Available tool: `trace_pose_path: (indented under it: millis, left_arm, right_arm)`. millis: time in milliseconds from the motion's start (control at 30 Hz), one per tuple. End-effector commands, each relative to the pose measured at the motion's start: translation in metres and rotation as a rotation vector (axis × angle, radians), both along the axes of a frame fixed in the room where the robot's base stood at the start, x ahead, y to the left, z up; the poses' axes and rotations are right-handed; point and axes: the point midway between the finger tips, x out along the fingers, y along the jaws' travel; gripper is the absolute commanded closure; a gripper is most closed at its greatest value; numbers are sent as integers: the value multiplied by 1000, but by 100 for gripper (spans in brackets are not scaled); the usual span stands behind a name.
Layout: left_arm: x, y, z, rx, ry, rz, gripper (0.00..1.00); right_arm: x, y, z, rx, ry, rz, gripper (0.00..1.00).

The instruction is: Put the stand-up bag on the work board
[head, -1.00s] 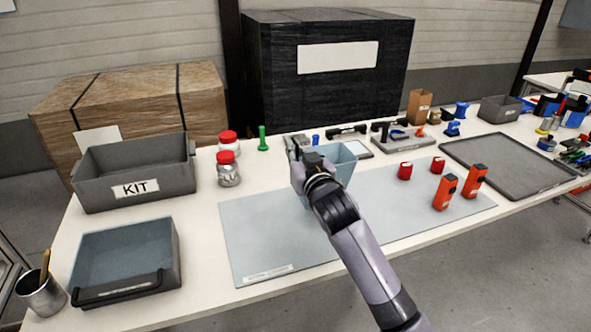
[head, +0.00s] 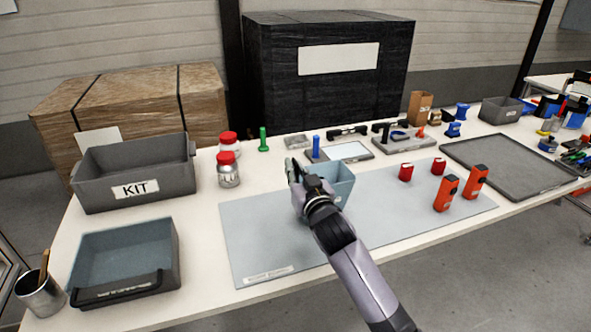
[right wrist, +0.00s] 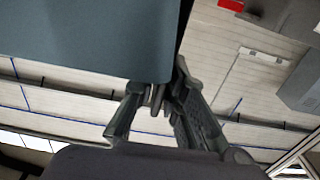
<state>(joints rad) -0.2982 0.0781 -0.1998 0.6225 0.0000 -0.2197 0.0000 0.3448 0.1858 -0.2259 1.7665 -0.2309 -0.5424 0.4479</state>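The stand-up bag (head: 342,183) is light blue-grey, open at the top and upright over the middle of the work board. The work board (head: 255,235) is a flat pale grey-blue sheet on the table. My right gripper (head: 298,177) is at the bag's left side, shut on its wall. In the right wrist view the bag (right wrist: 85,40) fills the upper left, and the right gripper (right wrist: 158,98) has its fingertips partly hidden by it. The bag's base is partly behind my arm; I cannot tell whether it touches the board. My left gripper is not in view.
Two red items (head: 406,173) and two orange devices (head: 446,193) occupy the board's right part. Red-lidded jars (head: 228,170), a grey KIT bin (head: 135,180) and a lower grey bin (head: 125,265) stand left. A dark tray (head: 510,165) lies right. The board's left part is clear.

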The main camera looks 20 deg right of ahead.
Motion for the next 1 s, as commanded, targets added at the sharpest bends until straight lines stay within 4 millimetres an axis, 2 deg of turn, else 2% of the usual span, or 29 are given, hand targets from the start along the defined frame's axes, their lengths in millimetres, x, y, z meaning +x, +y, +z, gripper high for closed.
trace_pose_path:
  millis: [167, 533, 667, 1000]
  left_arm:
    - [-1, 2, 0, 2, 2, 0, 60]
    - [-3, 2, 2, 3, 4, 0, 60]
    - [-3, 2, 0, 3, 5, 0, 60]
    - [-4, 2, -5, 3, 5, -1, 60]
  right_arm:
    - [0, 0, 0, 0, 0, 0, 74]
    - [-1, 0, 5, -1, -1, 1, 74]
    - [-20, 0, 2, 0, 1, 1, 74]
    - [-92, -3, 2, 0, 0, 0, 74]
